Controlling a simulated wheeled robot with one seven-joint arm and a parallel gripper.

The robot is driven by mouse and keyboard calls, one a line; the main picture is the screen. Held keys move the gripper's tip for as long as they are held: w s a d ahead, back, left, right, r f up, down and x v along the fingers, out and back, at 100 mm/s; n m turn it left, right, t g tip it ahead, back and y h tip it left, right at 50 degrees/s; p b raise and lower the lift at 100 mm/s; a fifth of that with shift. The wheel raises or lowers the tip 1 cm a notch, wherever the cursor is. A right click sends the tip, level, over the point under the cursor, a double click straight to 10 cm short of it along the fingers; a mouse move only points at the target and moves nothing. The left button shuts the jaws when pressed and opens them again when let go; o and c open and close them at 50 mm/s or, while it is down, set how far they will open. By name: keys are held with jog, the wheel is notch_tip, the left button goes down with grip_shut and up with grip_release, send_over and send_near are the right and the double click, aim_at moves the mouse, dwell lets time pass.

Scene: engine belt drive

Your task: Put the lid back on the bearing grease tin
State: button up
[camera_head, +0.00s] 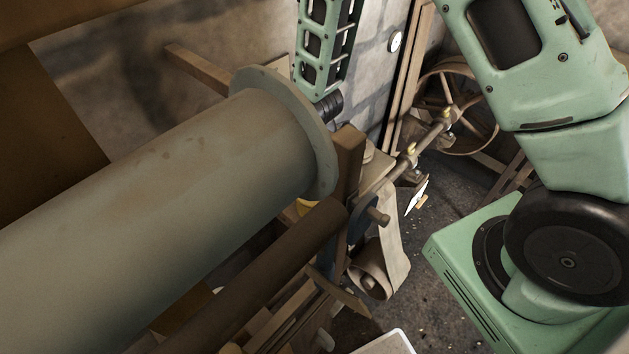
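I cannot make out the bearing grease tin or its lid in the head view. My gripper is not visible either. Green parts of my own arm show at the top centre and down the right side. The lower end of the top-centre part goes out of sight behind the large roller's flange. A small yellow object is partly hidden between the large roller and the brown bar below it, and I cannot tell what it is.
A large grey flanged roller (180,180) fills the left and hides much behind it. A brown bar (262,272) runs below it. A belt (388,243) hangs at centre. A spoked wheel (470,100) stands behind. Dark floor (430,300) is open at lower centre-right.

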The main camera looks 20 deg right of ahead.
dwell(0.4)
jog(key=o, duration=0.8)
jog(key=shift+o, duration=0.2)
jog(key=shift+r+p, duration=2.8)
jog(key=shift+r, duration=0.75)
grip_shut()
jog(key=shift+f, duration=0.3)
